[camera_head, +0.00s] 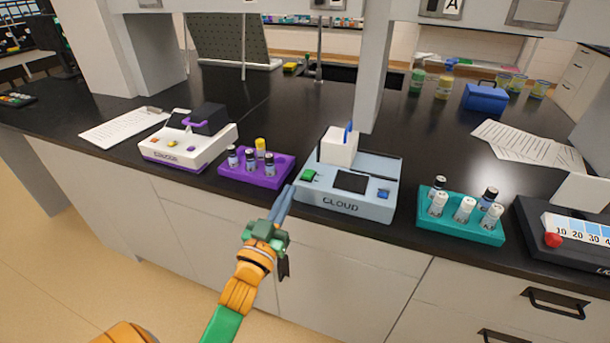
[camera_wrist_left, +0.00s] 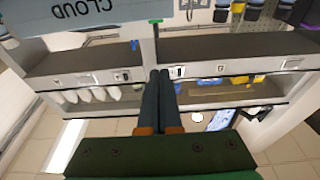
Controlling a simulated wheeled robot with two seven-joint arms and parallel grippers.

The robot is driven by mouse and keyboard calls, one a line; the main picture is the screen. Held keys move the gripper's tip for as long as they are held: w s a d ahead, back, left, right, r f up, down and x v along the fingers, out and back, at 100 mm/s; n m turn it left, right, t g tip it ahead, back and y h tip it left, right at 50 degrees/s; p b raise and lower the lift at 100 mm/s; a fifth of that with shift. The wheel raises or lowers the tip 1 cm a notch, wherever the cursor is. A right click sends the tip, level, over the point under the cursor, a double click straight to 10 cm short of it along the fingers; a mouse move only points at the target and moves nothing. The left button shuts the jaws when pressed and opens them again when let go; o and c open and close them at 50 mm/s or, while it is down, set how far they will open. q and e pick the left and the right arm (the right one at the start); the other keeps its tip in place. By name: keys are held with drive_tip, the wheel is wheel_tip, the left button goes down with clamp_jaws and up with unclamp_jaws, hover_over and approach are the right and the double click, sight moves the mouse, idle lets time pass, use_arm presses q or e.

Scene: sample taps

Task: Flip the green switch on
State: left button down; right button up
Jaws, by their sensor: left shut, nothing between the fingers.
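The green switch (camera_head: 308,175) sits at the left front of the pale blue-grey CLOUD device (camera_head: 345,207), which stands near the bench's front edge. In the left wrist view the device's lettered face (camera_wrist_left: 85,10) appears upside down, with a small green piece (camera_wrist_left: 155,21) that looks like the switch. My left gripper (camera_head: 288,190) is shut and empty, its blue fingers together. Its tips are near the device's front left corner, just short of the switch in the picture. The fingers (camera_wrist_left: 160,74) also show in the left wrist view. My right gripper is not in view.
A purple rack (camera_head: 230,176) with vials and a white device (camera_head: 190,155) stand to the left. A teal vial rack (camera_head: 470,232) and a black device (camera_head: 560,250) with a red knob stand to the right. The dark bench (camera_head: 285,125) behind is mostly clear.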

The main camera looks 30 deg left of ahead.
use_arm(q)
wheel_tip(320, 180, up, 2)
drive_tip(key=p, duration=0.2)
hover_over(303, 184)
wheel_tip(303, 184, down, 4)
drive_tip(key=shift+w+r+b, duration=0.1)
drive_tip(key=shift+r+b, duration=0.1)
drive_tip(key=shift+b, duration=0.35)
drive_tip(key=shift+f, duration=0.3)
